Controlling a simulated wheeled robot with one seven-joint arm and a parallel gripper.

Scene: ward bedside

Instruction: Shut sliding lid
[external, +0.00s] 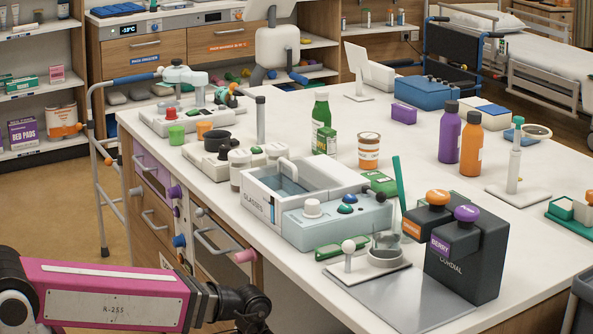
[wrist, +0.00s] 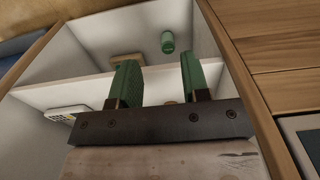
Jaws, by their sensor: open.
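A white box (external: 254,206) with a printed label, which seems to read "GLASSES", stands on the white counter in the external view. Its top is at least partly open, showing a pale blue inside. A white handle (external: 288,170) stands up at its back; I cannot tell exactly where the sliding lid's edges lie. My gripper (wrist: 155,80) is open and empty in the wrist view, its two green fingers apart in front of a pale shelved compartment. In the external view my pink arm is low at the left, well away from the box, and its fingers are hidden.
A grey button panel (external: 336,221) adjoins the box's front right. Dark dispensers (external: 465,255) stand to the right, and a green bottle (external: 321,112) behind. Drawer handles (external: 218,243) stick out from the counter front. The compartment holds a green cylinder (wrist: 167,42) and a keypad item (wrist: 68,112).

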